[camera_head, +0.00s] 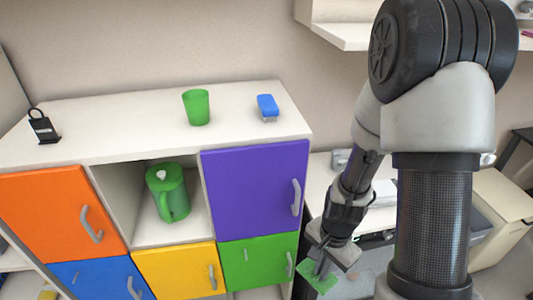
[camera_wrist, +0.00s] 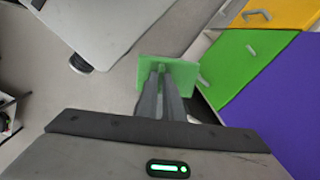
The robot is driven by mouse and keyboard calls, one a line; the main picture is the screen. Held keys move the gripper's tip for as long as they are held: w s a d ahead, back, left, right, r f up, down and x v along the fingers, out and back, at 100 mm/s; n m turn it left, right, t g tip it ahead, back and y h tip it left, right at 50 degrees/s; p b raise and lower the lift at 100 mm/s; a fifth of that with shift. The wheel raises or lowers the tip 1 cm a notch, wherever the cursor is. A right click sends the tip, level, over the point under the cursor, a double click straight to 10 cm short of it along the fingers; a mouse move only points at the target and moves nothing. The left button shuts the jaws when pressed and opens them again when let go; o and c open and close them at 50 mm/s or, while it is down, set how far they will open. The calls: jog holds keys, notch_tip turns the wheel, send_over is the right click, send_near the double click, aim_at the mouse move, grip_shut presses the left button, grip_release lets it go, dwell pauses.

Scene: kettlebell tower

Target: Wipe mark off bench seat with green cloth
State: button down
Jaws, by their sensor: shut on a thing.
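My gripper (camera_head: 320,268) is low in the head view, to the right of the cabinet's green door. It is shut on a green cloth (camera_head: 306,276), a flat piece that spreads out around the fingertips. In the wrist view the cloth (camera_wrist: 186,72) sits at the ends of the fingers (camera_wrist: 164,72), above a grey floor. I cannot make out the bench seat or a mark on it for certain. A pale flat panel (camera_wrist: 110,28) at the upper left of the wrist view may or may not be it.
The cabinet (camera_head: 120,105) has orange, purple, blue, yellow and green doors. The purple door (camera_wrist: 275,100) and green door (camera_wrist: 240,62) are close right of the cloth. A black weight (camera_head: 43,128), green cup (camera_head: 196,107) and blue brush (camera_head: 267,106) stand on top; a green pitcher (camera_head: 167,190) is inside.

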jog(key=w+r+n, duration=0.9)
jog(key=n, duration=0.1)
jog(key=shift+w+a+r, duration=0.15)
jog(key=shift+a, duration=0.1)
jog(key=shift+r, duration=0.1)
